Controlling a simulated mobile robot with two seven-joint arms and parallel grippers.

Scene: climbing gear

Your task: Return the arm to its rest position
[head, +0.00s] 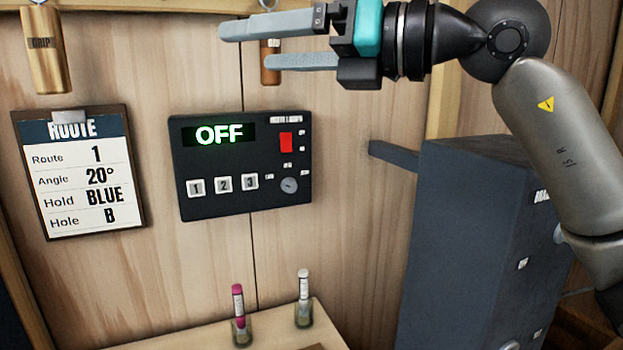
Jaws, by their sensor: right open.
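My right gripper (278,46) is at the top of the head view, with its arm (548,125) coming in from the right. Its two grey fingers point left, spread apart, with nothing held between them. It is in front of the wooden wall, above the black control panel (241,166) and apart from it. The panel's display (219,134) reads OFF in green. My left gripper is not in the picture.
A route card (82,175) on a clipboard hangs left of the panel. Wooden grips hang above, one at left (45,60). A dark box (465,240) stands at right under my arm. Two marker-like tubes, pink-capped (238,303) and white-capped (304,290), stand on a wooden ledge (200,335).

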